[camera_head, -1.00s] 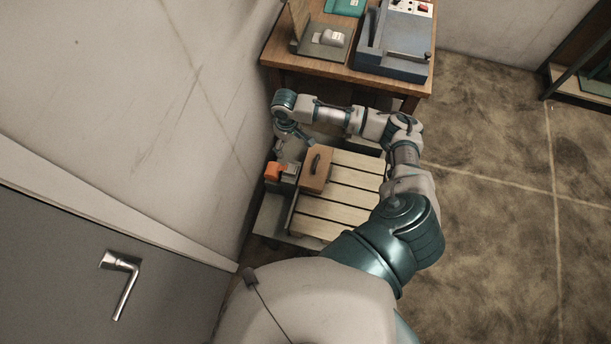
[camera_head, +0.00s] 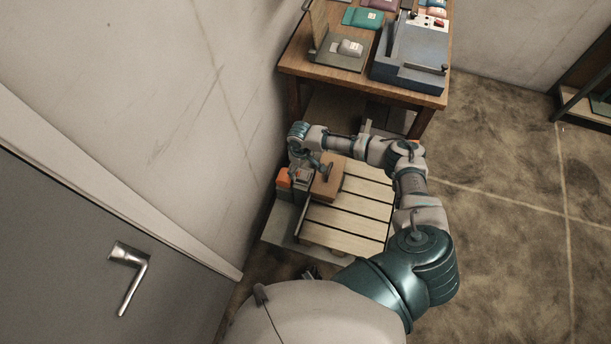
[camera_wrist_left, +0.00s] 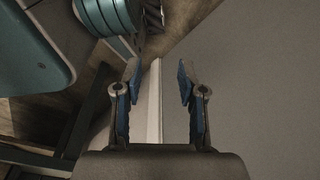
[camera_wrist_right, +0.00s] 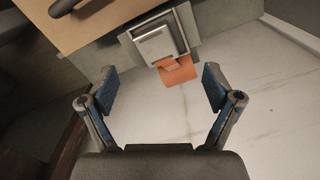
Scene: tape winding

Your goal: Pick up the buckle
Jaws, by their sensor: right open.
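A metal piece that looks like the buckle (camera_wrist_right: 157,42), with an orange strap or tab (camera_wrist_right: 178,70) at its lower end, shows at the top of the right wrist view. In the head view the orange part (camera_head: 284,178) sits at the left side of the slatted wooden pallet. My right gripper (camera_wrist_right: 160,88) is open and empty, with the orange tab just ahead between the lines of its fingers and not touched. In the head view my right gripper (camera_head: 312,165) hangs over the same spot. My left gripper (camera_wrist_left: 157,75) is open and empty, away from the buckle.
A brown case (camera_head: 328,183) with a dark handle lies on the slatted pallet (camera_head: 345,240), close beside the buckle. A wooden table (camera_head: 400,90) with a blue-grey machine (camera_head: 412,55) stands behind. A wall and a grey door (camera_head: 70,250) are at the left. Open floor lies at the right.

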